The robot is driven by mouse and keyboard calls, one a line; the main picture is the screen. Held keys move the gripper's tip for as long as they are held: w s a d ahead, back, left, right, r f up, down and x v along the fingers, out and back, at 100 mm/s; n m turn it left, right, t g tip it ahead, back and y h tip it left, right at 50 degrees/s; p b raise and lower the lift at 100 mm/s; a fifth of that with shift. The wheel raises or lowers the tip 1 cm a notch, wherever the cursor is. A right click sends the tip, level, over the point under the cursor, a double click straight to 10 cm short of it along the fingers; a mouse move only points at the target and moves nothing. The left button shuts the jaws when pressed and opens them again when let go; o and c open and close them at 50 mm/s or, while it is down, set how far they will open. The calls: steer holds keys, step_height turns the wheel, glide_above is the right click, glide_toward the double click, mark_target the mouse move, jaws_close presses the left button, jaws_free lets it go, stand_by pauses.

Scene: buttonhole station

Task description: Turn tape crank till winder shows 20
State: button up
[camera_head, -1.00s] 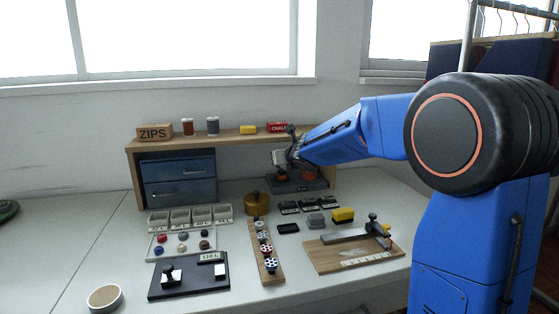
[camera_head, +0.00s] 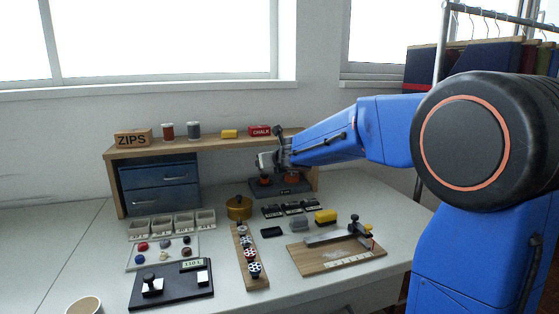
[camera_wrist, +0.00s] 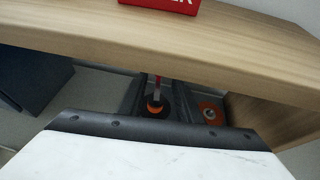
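The tape winder (camera_head: 287,190) is a dark base with orange parts at the back of the table, under the right end of the wooden shelf. A small pale marking shows on its front, too small to read. My gripper (camera_head: 267,161) is just above the winder, in front of the shelf, and partly hides it. In the wrist view, a dark winder frame (camera_wrist: 180,98) shows below the shelf edge, with an orange disc (camera_wrist: 210,113) at right and a red and orange upright piece (camera_wrist: 156,103) beside it. The crank cannot be told apart clearly. The fingertips are not clear, nor whether they hold anything.
The wooden shelf (camera_head: 215,142) runs close by my gripper, with a red chalk box (camera_head: 260,130) on it. A blue drawer unit (camera_head: 159,186) stands left. Button trays, a black gauge plate (camera_head: 172,292) and a wooden board (camera_head: 318,262) lie in front.

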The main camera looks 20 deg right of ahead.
steer(key=v, duration=1.3)
stand_by(0.4)
steer(key=shift+f, duration=0.1)
